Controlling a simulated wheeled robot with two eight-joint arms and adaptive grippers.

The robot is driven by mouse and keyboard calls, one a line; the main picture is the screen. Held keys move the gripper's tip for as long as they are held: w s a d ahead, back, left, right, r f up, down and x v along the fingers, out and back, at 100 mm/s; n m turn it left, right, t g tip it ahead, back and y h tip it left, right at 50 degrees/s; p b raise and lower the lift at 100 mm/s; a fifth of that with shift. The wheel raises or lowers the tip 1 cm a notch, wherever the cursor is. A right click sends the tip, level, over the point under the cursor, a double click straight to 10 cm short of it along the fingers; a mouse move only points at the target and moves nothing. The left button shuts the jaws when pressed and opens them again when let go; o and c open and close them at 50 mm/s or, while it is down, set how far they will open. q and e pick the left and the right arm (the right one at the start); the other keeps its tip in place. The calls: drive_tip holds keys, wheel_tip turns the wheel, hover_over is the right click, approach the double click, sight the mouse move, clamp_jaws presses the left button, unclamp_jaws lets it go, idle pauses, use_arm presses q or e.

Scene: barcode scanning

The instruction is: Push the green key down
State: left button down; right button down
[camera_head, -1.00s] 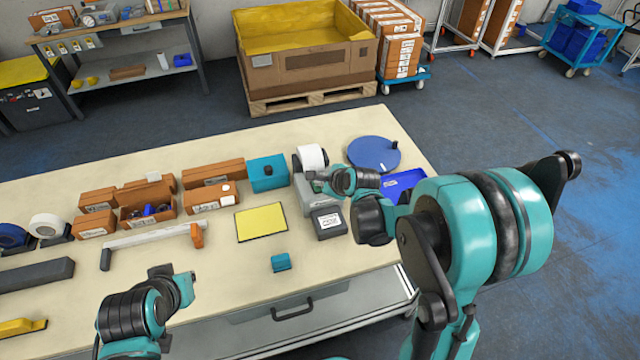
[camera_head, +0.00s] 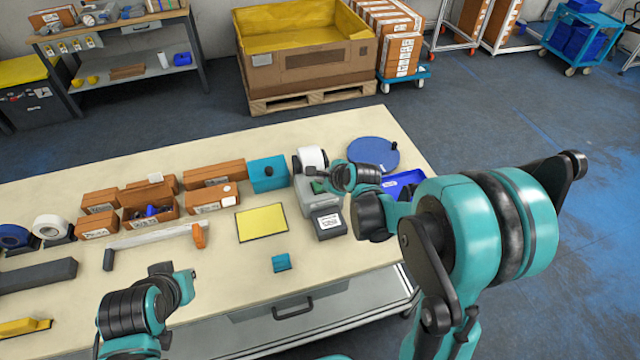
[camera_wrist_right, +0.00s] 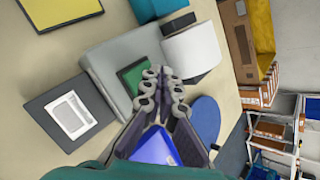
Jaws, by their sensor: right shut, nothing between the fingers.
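The green key (camera_head: 318,187) sits on top of a grey printer-like device (camera_head: 304,195) beside the white roll (camera_head: 311,158) near the table's right part. In the right wrist view the green key (camera_wrist_right: 132,76) shows partly, just left of my fingertips. My right gripper (camera_head: 332,180) is shut and empty, with its tips close above and beside the key. I cannot tell if they touch it. Its fingers also show in the right wrist view (camera_wrist_right: 162,78). My left gripper (camera_head: 184,284) hangs over the table's front left; its jaws are unclear.
A dark box with a white label (camera_head: 328,223) stands in front of the device. A teal box (camera_head: 268,173), a blue disc (camera_head: 374,153) and a blue tray (camera_head: 403,183) are near. A yellow pad (camera_head: 262,222) and small teal block (camera_head: 281,262) lie leftward and in front.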

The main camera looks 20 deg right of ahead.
drive_tip(key=shift+r+p, duration=1.9)
drive_tip(key=shift+r, duration=0.65)
